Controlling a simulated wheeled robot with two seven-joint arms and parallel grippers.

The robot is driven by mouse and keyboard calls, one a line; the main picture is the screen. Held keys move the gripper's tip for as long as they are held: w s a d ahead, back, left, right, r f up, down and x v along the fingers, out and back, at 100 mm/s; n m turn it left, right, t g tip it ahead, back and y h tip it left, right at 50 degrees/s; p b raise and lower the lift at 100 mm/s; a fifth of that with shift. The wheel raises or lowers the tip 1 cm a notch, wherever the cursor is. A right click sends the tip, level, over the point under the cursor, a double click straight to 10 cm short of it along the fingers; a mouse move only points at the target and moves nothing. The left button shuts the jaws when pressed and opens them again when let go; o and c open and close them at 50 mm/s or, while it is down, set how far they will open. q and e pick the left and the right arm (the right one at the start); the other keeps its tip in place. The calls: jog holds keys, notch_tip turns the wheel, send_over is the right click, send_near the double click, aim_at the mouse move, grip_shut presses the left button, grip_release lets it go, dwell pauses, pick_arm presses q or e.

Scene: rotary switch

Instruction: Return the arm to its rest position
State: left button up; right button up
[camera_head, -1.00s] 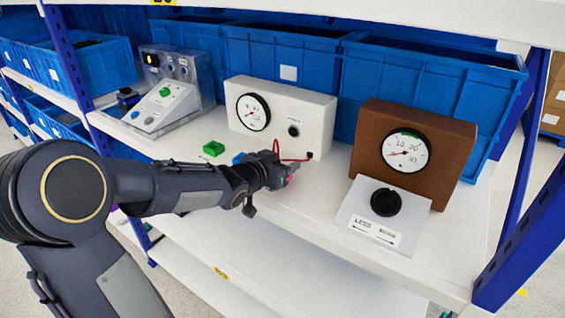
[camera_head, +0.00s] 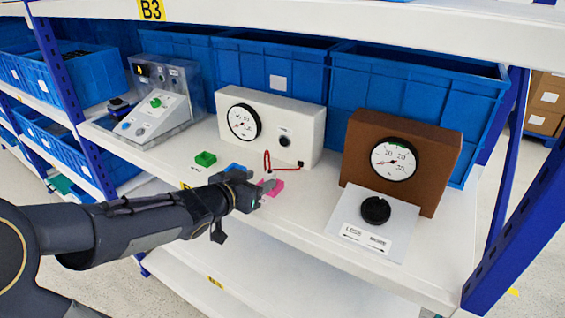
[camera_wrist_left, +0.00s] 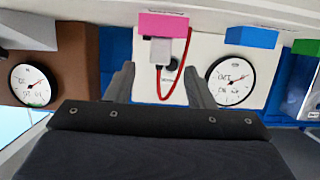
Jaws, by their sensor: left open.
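My left gripper (camera_head: 262,190) reaches in from the left at the shelf's front edge, near a pink block (camera_head: 272,187). In the left wrist view its two fingers (camera_wrist_left: 163,85) are apart with nothing held between them. The black rotary knob (camera_head: 376,210) sits on a light panel with arrows, in front of a brown box (camera_head: 430,165) with a round gauge (camera_head: 393,159). The gripper is well to the left of the knob and not touching it. The brown box's gauge also shows in the left wrist view (camera_wrist_left: 31,84). My right gripper is not in view.
A white box (camera_head: 300,122) with a gauge and a red cable (camera_head: 284,168) stands behind the gripper. Green (camera_head: 205,159) and blue blocks lie to its left. A button console (camera_head: 150,118) stands farther left. Blue bins (camera_head: 415,95) line the back; a blue post (camera_head: 515,190) stands right.

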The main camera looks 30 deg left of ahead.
pick_arm(q)
jog(key=shift+s+a+r+n+y, duration=0.1)
jog(key=shift+s+a+n+y, duration=0.05)
jog(key=shift+s+n+y, duration=0.2)
jog(key=s+d+f+g+h, duration=0.1)
jog(key=s+d+f+g, duration=0.1)
jog(key=s, duration=0.5)
jog(key=s+d+f+n+g+h, duration=0.1)
jog(key=s+d+f+g, duration=0.1)
jog(key=s+d+g, duration=0.2)
jog(key=s+d+f+n+g+h, duration=0.1)
jog(key=s+d+f+g, duration=0.1)
jog(key=s+d, duration=0.4)
jog(key=s, duration=0.5)
jog(key=shift+s+f+g, duration=0.25)
jog(key=shift+s+g, duration=0.05)
jog(key=shift+g, duration=0.1)
jog(key=shift+d, duration=0.1)
